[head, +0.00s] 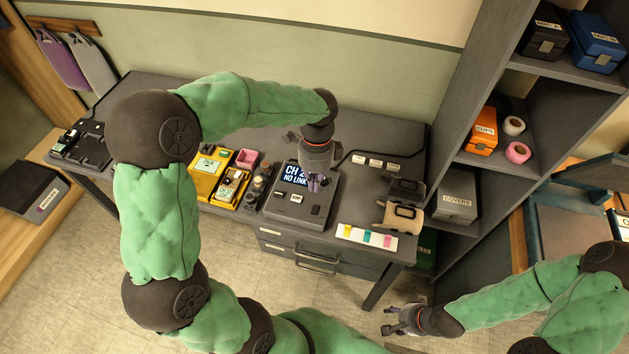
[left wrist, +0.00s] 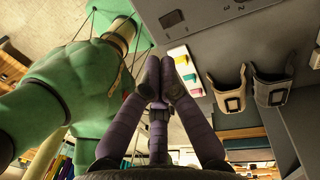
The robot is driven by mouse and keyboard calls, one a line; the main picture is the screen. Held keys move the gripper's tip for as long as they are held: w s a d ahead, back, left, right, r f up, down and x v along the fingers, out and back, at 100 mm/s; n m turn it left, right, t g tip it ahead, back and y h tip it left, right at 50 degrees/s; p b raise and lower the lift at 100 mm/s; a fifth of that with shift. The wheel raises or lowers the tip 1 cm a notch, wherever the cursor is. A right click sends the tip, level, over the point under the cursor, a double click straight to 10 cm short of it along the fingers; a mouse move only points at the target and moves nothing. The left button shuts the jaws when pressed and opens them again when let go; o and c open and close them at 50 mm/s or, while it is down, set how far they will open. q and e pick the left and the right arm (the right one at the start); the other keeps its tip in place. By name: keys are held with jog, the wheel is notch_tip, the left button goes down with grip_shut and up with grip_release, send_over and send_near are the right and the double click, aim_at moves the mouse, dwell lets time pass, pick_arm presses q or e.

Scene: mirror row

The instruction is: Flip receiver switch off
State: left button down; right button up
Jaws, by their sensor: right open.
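The receiver (head: 290,208) is a dark box on the desk, with a screen (head: 291,175) reading "CH 2" and "NO LINK". Small pale labels and controls lie on its face below the screen. My left gripper (head: 316,183) is over the receiver's right part, beside the screen, and covers part of it. My right gripper (head: 402,322) is open and empty, low in front of the desk.
A white strip with coloured tabs (head: 366,237) and two holders, one black (head: 407,190) and one tan (head: 400,215), are right of the receiver. A yellow case (head: 208,175) and dark bottles (head: 257,188) are left. A shelf unit (head: 480,110) bounds the right.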

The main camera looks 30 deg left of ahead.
aim_at(312, 216)
pick_arm(q)
jog(key=f+b, duration=0.1)
jog(key=f, duration=0.2)
jog(key=s+f+b, duration=0.1)
jog(key=f, duration=0.2)
jog(key=f+b, duration=0.1)
jog(key=f, duration=0.3)
jog(key=shift+s+d, duration=0.15)
jog(key=shift+s, duration=0.05)
jog(key=shift+s+f+t+b, duration=0.15)
jog(key=shift+f+t+b, duration=0.2)
jog(key=shift+b, duration=0.2)
jog(key=shift+s+d+f+t+b, duration=0.1)
jog(key=shift+s+f+t+b, duration=0.15)
jog(key=shift+t+b, duration=0.3)
